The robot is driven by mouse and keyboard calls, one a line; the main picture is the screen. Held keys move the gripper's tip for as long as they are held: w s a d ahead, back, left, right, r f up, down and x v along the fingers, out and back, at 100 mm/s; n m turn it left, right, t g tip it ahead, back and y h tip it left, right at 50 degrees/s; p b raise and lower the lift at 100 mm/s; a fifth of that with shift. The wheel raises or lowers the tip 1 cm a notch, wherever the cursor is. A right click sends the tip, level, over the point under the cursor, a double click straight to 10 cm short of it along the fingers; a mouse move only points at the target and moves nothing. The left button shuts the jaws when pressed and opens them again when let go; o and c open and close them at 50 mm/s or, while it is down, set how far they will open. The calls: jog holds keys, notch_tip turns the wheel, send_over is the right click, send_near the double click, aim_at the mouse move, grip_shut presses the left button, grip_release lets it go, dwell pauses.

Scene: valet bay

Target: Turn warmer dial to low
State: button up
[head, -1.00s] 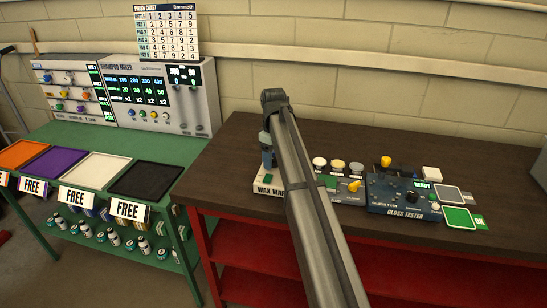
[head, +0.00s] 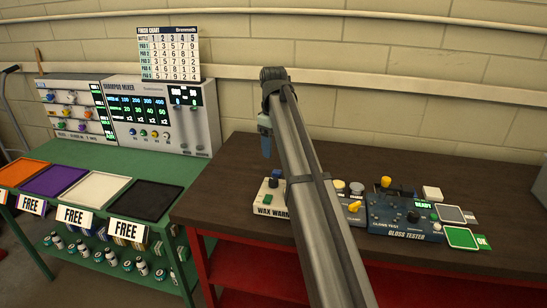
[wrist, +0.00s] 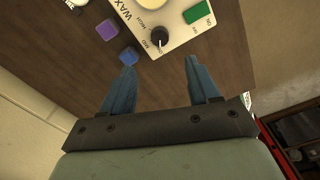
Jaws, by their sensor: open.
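The white wax warmer (head: 262,202) stands on the brown bench in the head view, partly hidden by my arm. In the wrist view the warmer (wrist: 182,38) is at the top, with a round black dial (wrist: 159,36) near its corner. Small printed labels ring the dial; I cannot tell which one it points to. A green button (wrist: 198,12) sits on the same panel. My gripper (wrist: 159,70) is open and empty, its blue fingers apart, with the dial just beyond and between the tips. In the head view my gripper (head: 266,146) hangs above the warmer, apart from it.
A purple cube (wrist: 107,29) and a blue cube (wrist: 128,54) lie beside the warmer, the blue one close to a fingertip. The gloss tester (head: 405,215) stands to the right. The shampoo mixer (head: 155,115) stands on the green table at left. Bare bench lies behind.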

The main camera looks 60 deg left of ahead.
jog(key=shift+r, duration=0.7)
